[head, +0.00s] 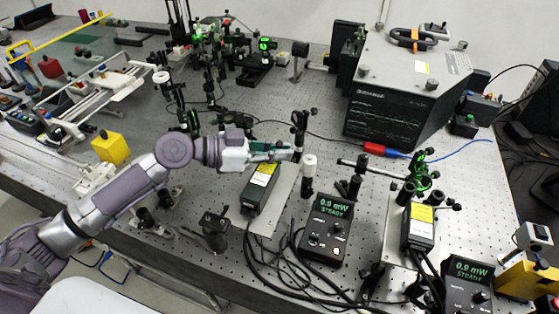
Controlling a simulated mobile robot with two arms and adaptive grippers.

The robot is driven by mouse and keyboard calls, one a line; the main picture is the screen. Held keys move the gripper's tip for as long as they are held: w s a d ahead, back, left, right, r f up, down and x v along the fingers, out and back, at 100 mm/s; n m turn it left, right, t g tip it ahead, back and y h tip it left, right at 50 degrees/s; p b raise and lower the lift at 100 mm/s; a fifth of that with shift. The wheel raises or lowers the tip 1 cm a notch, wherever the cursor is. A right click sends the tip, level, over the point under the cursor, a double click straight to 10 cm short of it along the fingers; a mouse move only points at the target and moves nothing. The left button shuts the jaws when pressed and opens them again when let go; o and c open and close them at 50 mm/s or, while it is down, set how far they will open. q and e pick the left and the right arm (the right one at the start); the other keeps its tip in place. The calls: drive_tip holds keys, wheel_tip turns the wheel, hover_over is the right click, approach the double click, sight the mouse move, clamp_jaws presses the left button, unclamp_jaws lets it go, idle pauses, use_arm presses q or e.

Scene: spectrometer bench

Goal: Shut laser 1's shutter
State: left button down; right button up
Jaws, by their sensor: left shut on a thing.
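Two black lasers with yellow labels show on the bench: one (260,188) left of centre and one (421,228) at the right. I cannot read which is laser 1. My left gripper (285,151) reaches in from the left, over the far, front end of the left laser. Its teal fingers are shut on a small part there, which appears to be the shutter. The fingers hide that part and the beam opening, so the shutter's position cannot be seen. My right gripper is not in view.
A meter (326,229) by the left laser reads 0.9 mW STEADY, as does another (468,285) at the right. A white-topped post (309,165) stands just right of my fingers. Black cables (262,262) lie in front. A large instrument (405,95) stands behind.

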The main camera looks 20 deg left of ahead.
use_arm(q)
drive_tip(key=shift+w+r, duration=0.15)
drive_tip(key=shift+r, duration=0.4)
drive_tip(key=c, duration=1.2)
unclamp_jaws()
drive_tip(key=shift+f, duration=0.15)
drive_tip(key=shift+a+f, duration=0.1)
drive_tip(key=shift+a, duration=0.05)
drive_tip(key=v, duration=1.2)
drive_tip(key=shift+s+d, duration=0.2)
